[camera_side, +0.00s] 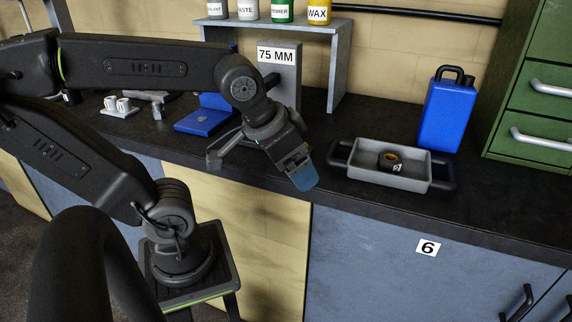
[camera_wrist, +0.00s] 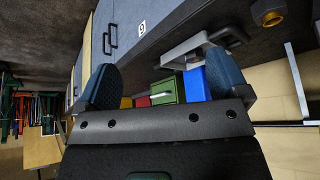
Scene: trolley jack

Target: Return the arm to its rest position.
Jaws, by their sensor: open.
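My gripper (camera_side: 303,178) is in front of the worktop's front edge, left of the grey tray, at the end of my bent arm. In the wrist view my gripper (camera_wrist: 166,82) has its two blue-padded fingers wide apart, with nothing held between them. The fingers overlap in the side view. The grey tray (camera_side: 432,178) with black handles lies on the worktop and holds a small dark ring-shaped part (camera_side: 390,160) with an orange-brown rim. My gripper is clear of both.
A blue can (camera_side: 449,110) and green drawers (camera_side: 535,85) stand at the right. A grey block marked 75 MM (camera_side: 285,85) and a blue block (camera_side: 204,120) are behind my gripper. A shelf (camera_side: 338,60) holds several tins. The dark worktop (camera_side: 345,205) is bare near its front edge.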

